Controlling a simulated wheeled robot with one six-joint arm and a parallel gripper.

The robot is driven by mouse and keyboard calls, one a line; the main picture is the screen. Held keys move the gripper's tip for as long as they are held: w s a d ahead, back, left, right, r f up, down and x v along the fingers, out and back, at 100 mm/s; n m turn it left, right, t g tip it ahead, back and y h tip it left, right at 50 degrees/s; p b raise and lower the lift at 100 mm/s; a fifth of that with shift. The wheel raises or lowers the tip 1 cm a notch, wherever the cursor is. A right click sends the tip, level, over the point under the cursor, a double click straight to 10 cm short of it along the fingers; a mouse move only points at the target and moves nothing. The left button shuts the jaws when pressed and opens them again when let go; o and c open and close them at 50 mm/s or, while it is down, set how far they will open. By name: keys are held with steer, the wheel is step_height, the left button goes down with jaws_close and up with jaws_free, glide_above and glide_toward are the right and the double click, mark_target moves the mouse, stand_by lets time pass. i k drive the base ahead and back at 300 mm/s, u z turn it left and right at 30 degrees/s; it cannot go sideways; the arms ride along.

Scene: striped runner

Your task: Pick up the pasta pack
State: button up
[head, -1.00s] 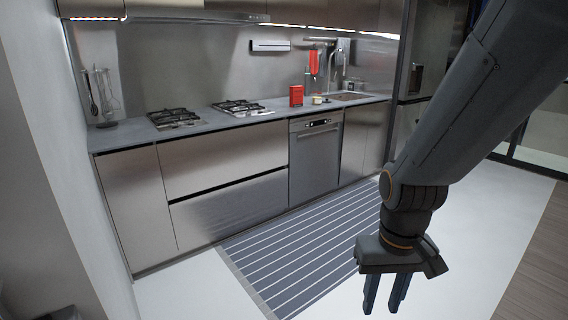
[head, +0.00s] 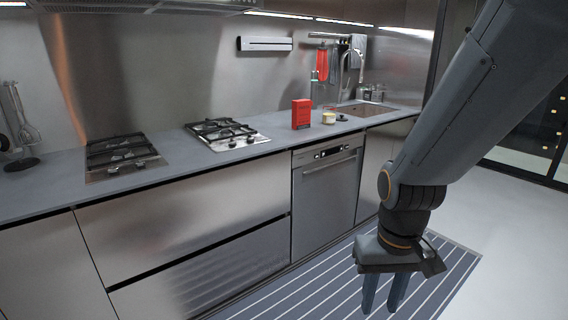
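A red box that looks like the pasta pack (head: 301,114) stands upright on the grey countertop (head: 250,152), between the gas hob and the sink. My gripper (head: 382,294) hangs fingers down over the striped runner, in front of the counter and well away from the red box. Its two fingers are a little apart, with a gap between them and nothing in it.
A small jar (head: 328,117) and a dark round item (head: 342,118) are right of the red box. Gas burners (head: 226,131) lie to its left, the sink (head: 367,109) to its right. A dishwasher (head: 325,200) is below. The striped runner (head: 445,262) covers the floor in front.

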mark_target(301, 108)
steer(key=i, duration=1.95)
steer(key=u, duration=1.5)
steer(key=i, duration=0.55)
steer(key=z, duration=2.75)
